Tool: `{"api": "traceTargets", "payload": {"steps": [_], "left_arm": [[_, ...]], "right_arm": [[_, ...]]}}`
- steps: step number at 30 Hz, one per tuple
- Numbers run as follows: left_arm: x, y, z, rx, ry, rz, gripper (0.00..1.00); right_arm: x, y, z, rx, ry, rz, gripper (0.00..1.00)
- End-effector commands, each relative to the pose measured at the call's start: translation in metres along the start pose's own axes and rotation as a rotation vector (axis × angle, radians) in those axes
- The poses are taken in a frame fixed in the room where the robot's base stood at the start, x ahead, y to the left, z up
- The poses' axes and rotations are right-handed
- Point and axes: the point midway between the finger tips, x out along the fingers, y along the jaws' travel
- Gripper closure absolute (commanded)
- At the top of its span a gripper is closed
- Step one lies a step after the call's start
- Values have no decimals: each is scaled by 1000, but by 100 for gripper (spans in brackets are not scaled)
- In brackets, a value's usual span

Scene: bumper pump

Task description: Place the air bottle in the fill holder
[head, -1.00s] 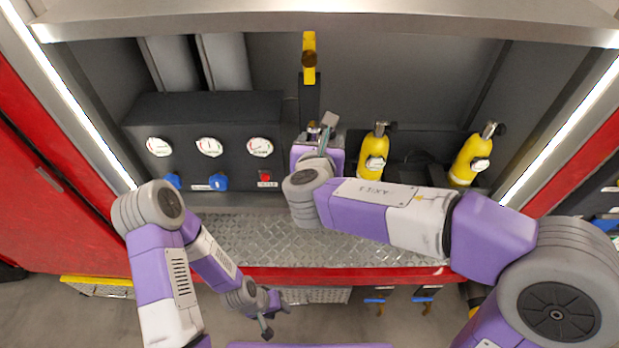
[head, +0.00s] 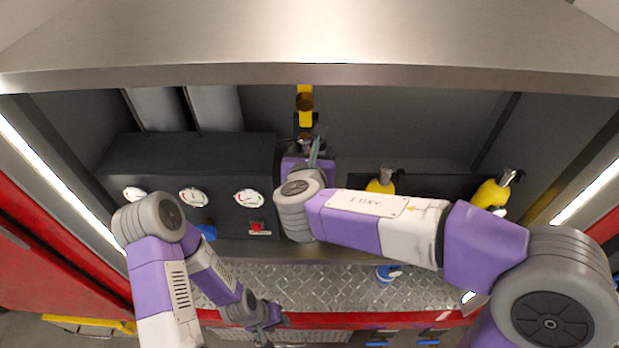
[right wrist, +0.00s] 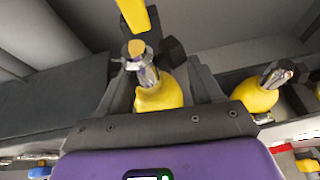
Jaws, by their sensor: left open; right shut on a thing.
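A yellow air bottle (right wrist: 155,98) with a chrome valve is between the dark jaws of my right gripper (right wrist: 160,80), which is shut on it. In the head view my right gripper (head: 311,158) is at the back of the bay, and my wrist hides most of this bottle. A yellow and black fitting (head: 305,103) on the back wall is just above it. The fitting also shows at the top of the right wrist view (right wrist: 135,14). I cannot tell whether bottle and fitting touch. My left gripper (head: 265,337) is open and empty, low at the bay's front edge.
Two other yellow bottles (head: 381,184) (head: 492,192) stand at the right, one partly behind my right arm. A dark gauge panel (head: 190,165) fills the left. A metal overhang (head: 310,75) spans the top. The tread-plate shelf (head: 330,285) is mostly clear.

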Motion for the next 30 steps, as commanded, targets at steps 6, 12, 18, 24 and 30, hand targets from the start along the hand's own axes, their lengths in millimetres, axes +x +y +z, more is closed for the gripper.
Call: {"api": "traceTargets", "payload": {"steps": [6, 12, 18, 24, 30], "left_arm": [[6, -2, 0, 0, -1, 0, 56], [10, -4, 0, 0, 0, 0, 56], [15, -6, -1, 0, 0, 0, 56], [15, -6, -1, 0, 0, 0, 56], [16, -6, -1, 0, 0, 0, 56]], "right_arm": [[9, 0, -21, 2, -9, 1, 100], [16, 0, -38, 0, -7, 1, 100], [27, -1, -63, 1, -8, 1, 100], [29, 0, -68, 4, -11, 2, 100], [29, 0, -68, 4, -11, 2, 100]]}}
